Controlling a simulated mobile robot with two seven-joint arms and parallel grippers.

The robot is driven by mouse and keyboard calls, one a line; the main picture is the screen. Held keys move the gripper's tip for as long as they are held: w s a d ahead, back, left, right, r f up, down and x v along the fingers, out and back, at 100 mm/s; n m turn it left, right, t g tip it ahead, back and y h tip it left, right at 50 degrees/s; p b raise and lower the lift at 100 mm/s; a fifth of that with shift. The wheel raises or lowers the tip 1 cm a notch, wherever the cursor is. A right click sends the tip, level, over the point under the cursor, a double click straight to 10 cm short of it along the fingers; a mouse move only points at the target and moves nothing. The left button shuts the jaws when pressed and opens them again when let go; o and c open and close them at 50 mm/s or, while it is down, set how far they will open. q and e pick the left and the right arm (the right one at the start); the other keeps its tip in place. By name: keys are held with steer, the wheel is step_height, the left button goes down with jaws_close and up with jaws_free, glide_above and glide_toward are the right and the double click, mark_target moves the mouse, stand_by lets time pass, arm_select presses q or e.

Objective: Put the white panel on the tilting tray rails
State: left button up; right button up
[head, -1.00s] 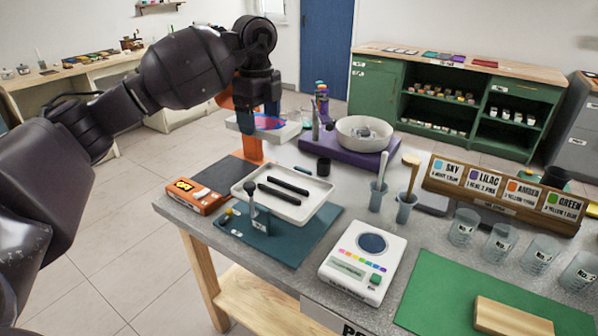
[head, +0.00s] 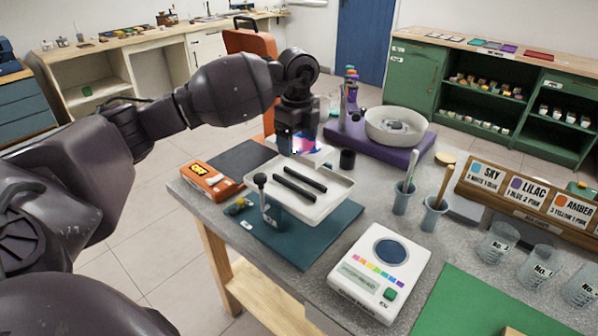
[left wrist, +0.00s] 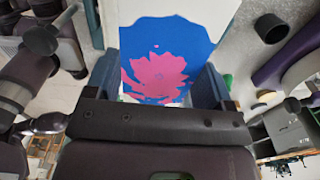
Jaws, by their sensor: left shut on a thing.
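My left gripper (head: 296,145) is shut on the white panel (head: 312,149), which bears a blue patch with a pink flower shape. In the left wrist view the painted panel (left wrist: 168,60) sits between the fingers of the left gripper (left wrist: 158,85). The panel is just behind the white tilting tray (head: 335,196), near its far edge; I cannot tell whether they touch. Two black rails (head: 305,180) lie bare across the tray. A lever with a black knob (head: 260,179) stands at the tray's front left. My right gripper is not in view.
An orange box (head: 208,182) lies left of the tray, and a small black cup (head: 347,159) stands behind it. A purple stand with a white bowl (head: 396,126) is at the back right. A white scale (head: 381,268) and cups with brushes (head: 433,213) are to the right.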

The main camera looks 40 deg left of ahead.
mark_target(298, 143)
arm_select(q)
steer(key=shift+f, duration=1.65)
step_height(298, 143, down, 5)
steer(key=shift+f+b, duration=0.2)
steer(key=shift+b, duration=0.35)
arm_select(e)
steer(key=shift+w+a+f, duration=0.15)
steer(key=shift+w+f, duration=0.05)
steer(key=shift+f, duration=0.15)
arm_select(q)
steer(key=shift+f, duration=0.15)
steer(key=o, duration=1)
steer(key=shift+o, duration=0.2)
